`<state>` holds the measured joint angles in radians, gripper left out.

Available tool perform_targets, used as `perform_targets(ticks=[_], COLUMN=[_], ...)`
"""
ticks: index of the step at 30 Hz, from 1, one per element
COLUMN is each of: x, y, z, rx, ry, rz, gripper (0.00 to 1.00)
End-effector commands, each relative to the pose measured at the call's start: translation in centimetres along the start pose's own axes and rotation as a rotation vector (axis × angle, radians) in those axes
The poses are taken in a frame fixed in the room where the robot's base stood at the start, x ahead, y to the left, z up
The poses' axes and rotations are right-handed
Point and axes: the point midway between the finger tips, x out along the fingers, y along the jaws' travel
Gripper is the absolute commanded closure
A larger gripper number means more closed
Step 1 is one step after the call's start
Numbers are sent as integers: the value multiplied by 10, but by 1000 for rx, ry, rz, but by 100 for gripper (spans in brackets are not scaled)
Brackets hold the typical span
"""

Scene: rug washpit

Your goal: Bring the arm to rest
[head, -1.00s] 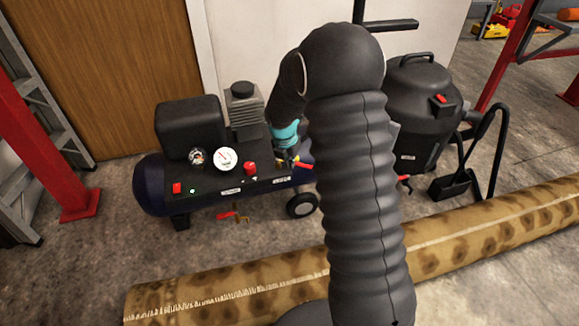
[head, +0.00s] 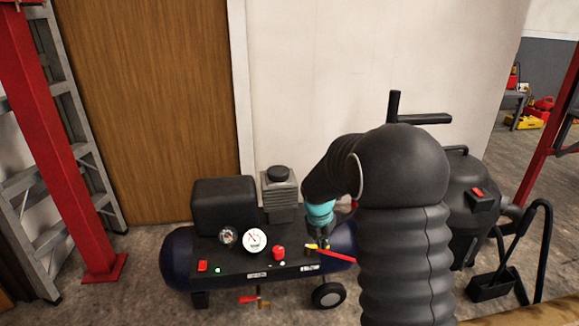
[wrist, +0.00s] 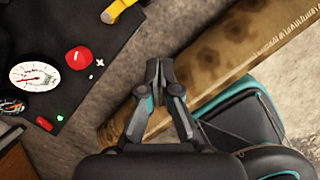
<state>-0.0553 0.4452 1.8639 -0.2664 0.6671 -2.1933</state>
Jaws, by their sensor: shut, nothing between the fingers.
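My arm, in a black ribbed sleeve, rises at the right of the head view and bends over toward the air compressor (head: 215,205). Its teal wrist ring shows in front of the compressor's right end, and the fingers are hard to make out there. In the wrist view my gripper (wrist: 159,72) is shut and empty, its fingertips together. Below them lie bare concrete floor and the spotted rolled rug (wrist: 215,55). The compressor's dark panel (wrist: 85,30), with a white gauge (wrist: 34,77) and a red knob (wrist: 79,58), is to the left of the fingers.
A black vacuum (head: 474,200) with a hose stands right of my arm. A red post (head: 45,140) and a ladder (head: 85,150) are at the left. A wooden door (head: 150,100) and white wall (head: 330,70) stand behind. Floor (head: 120,285) is clear at lower left.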

Motion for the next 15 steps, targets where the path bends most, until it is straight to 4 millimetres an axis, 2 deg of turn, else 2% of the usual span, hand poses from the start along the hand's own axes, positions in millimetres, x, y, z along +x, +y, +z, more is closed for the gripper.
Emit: perform_targets(ticks=[4, 7, 12, 15], x=[0, 1, 9, 0], y=[-1, -4, -22, -35], z=[-1, -6, -32, -47], rx=[140, 329, 698, 922], ry=[4, 17, 62, 73], rz=[-5, -19, -87, -119], gripper=[100, 100, 100, 100])
